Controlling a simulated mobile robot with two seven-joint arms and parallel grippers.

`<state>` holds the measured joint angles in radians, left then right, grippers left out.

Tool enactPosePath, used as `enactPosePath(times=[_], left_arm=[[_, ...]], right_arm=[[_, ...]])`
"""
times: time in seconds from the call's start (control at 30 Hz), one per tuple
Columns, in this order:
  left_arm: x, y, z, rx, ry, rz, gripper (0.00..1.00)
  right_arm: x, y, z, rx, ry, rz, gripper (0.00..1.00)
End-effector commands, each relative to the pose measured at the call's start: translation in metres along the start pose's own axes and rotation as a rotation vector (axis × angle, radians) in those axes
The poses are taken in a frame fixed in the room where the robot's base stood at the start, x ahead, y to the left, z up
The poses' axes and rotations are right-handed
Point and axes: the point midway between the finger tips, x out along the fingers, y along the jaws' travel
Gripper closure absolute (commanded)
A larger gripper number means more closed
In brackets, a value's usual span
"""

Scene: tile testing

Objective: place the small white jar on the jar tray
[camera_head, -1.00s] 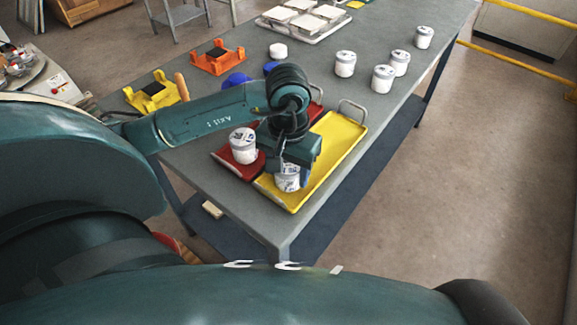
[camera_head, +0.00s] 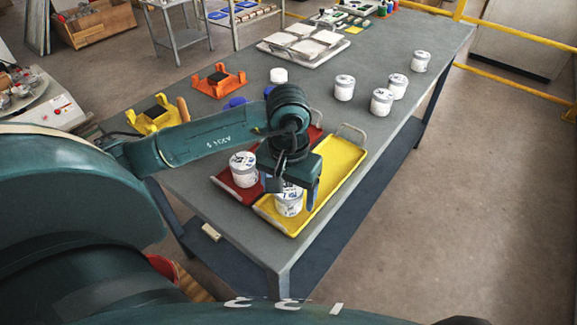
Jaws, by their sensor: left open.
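A small white jar (camera_head: 289,204) with a printed label stands upright at the near end of the yellow tray (camera_head: 333,180). My left gripper (camera_head: 294,191) is just above this jar, its fingers open and pointing down. One blue-grey finger shows at the jar's right; the gripper hides part of the jar's top. I cannot tell whether a finger still touches it. Another white jar (camera_head: 243,170) stands on the red tray (camera_head: 226,182) to the left. My right gripper is out of view.
Several white jars, one of them here (camera_head: 381,102), stand at the table's right side. An orange holder (camera_head: 219,83), a yellow holder (camera_head: 153,116) and a white round lid-like piece (camera_head: 278,76) are behind my arm. A pale tray (camera_head: 304,46) with white tiles lies farther back.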

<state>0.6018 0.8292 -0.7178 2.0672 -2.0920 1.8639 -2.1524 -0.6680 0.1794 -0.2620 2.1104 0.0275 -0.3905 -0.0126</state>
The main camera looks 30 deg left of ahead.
Motion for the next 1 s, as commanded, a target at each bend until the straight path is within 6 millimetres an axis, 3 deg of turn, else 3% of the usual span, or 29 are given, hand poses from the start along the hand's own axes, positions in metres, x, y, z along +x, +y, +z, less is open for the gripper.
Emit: enactPosePath(times=[0.3,0.5,1.0], left_arm=[[-0.071,-0.001,-0.002,0.000,0.008,-0.001,0.25],[-0.101,0.000,-0.001,0.000,0.005,-0.001,0.25],[-0.111,0.000,0.000,-0.001,0.000,0.000,0.25]], right_arm=[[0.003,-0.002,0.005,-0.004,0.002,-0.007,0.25],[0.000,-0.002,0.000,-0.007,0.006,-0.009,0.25],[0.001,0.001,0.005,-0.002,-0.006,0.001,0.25]])
